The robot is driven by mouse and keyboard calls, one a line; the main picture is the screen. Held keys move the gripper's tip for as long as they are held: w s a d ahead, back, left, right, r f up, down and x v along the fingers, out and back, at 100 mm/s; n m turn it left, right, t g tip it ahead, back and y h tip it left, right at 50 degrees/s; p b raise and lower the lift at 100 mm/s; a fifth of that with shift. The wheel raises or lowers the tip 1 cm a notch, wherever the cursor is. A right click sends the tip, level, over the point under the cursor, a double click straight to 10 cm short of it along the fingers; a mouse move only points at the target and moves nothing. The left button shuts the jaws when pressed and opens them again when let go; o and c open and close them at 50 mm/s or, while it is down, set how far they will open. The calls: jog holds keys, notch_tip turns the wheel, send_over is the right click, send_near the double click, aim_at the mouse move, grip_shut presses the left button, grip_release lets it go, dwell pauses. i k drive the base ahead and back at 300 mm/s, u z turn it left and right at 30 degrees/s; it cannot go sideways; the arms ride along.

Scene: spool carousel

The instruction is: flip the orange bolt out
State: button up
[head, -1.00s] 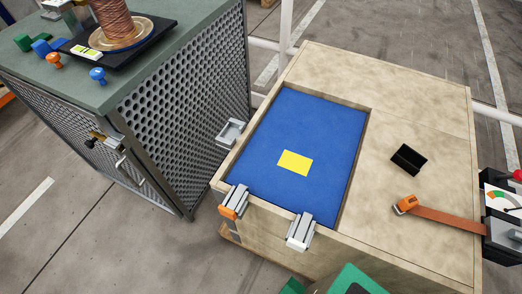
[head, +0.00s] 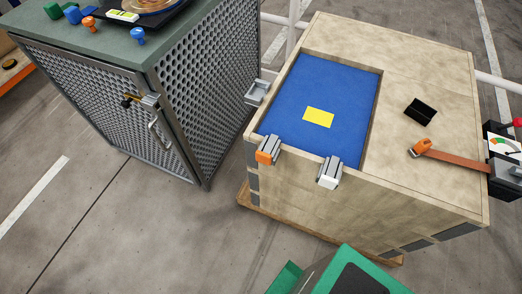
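The orange bolt (head: 267,151) is a small block with an orange end and a grey metal body. It sits on the near left corner of the wooden crate's front rim. A similar bolt with a white end (head: 329,173) sits to its right on the same rim. Both lie at the near edge of the blue recessed panel (head: 335,85), which bears a yellow patch (head: 318,117). My gripper is not in view, and nothing touches the orange bolt.
The wooden crate (head: 440,70) carries a black holder (head: 420,112) and an orange-ended strap (head: 455,160). A perforated metal cabinet (head: 210,100) stands at the left, with a latch and handle (head: 155,120). A grey tray-like bracket (head: 257,92) lies between them.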

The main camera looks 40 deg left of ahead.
aim_at(264, 157)
jog(key=u, duration=2.9)
jog(key=k, duration=1.05)
jog(key=z, duration=0.9)
jog(key=i, duration=1)
